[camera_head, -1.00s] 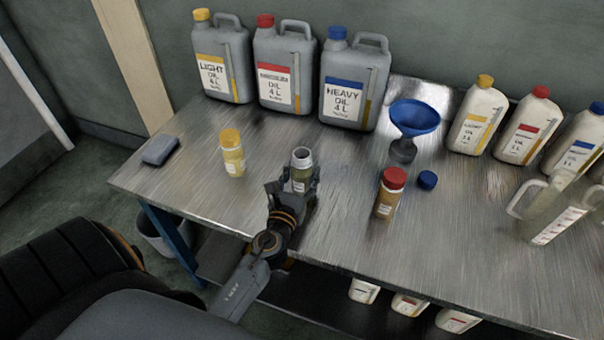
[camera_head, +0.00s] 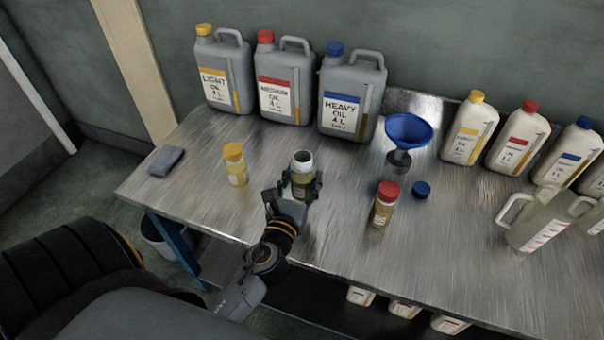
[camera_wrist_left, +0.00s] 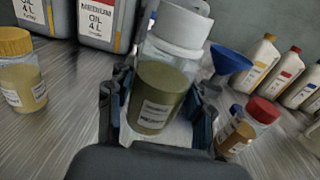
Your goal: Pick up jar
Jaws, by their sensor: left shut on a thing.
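A clear jar (camera_head: 303,184) with olive-brown liquid and an open pale neck stands out near the front middle of the metal table (camera_head: 345,235). My left gripper (camera_head: 293,190) is shut around its body, one finger on each side. In the left wrist view the jar (camera_wrist_left: 158,95) sits between the fingers (camera_wrist_left: 160,112), with its label facing me. My right gripper is not in view.
A blue funnel (camera_head: 408,130) and a loose blue cap (camera_head: 421,190) are right of the held jar. Large grey oil cans (camera_head: 348,95) stand behind. Small white bottles (camera_head: 515,140) and a clear jug (camera_head: 540,222) are at right. A grey cloth (camera_head: 166,160) lies at left.

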